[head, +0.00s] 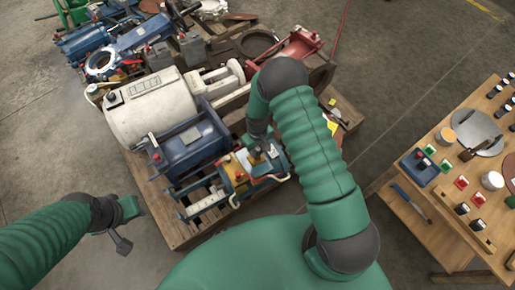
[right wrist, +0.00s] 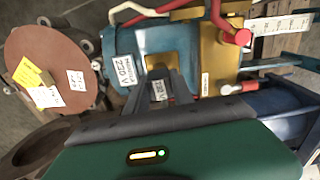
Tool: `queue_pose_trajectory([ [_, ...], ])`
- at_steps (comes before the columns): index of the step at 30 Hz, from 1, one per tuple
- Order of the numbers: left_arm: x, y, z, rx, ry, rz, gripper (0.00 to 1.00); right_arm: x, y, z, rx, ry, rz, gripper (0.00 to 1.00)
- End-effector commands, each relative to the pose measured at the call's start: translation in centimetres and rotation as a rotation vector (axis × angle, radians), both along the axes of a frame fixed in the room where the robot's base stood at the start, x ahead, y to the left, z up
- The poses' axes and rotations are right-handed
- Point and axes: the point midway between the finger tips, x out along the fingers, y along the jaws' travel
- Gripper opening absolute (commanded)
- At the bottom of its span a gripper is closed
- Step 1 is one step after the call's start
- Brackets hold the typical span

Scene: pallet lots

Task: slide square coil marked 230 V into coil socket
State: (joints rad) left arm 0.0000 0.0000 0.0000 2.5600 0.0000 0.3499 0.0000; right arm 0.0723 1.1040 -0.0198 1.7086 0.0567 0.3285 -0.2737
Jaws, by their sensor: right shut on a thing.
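My right gripper (right wrist: 158,88) is shut on a small dark block with a white label reading about 230 V, which I take to be the square coil (right wrist: 159,91); the fingers hide most of it. In the head view my right gripper (head: 258,146) reaches down over a blue machine with brass-coloured parts (head: 234,170). In the right wrist view the coil is in front of that machine's blue body (right wrist: 120,45), which has its own 230 V label. I cannot make out the coil socket or whether the coil touches it. My left gripper (head: 122,235) hangs apart at the lower left.
A wooden pallet (head: 180,236) carries the machine, a dark blue unit (head: 192,140), a cream cylinder (head: 150,108) and a red part (head: 298,47). A wooden table (head: 410,205) with small parts stands at right. In the right wrist view a brown disc (right wrist: 45,60) with paper tags is at left.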

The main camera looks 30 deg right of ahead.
Motion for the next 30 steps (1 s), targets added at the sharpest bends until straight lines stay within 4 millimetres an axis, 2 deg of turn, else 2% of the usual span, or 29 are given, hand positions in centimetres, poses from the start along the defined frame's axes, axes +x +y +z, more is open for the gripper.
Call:
queue_pose_trajectory([
  [30, 0.0, 0.0, -1.5, 0.0, 0.0, 0.0, 0.36, 0.0, 0.0, -2.2, 0.0, 0.0, 0.0, 0.0],
])
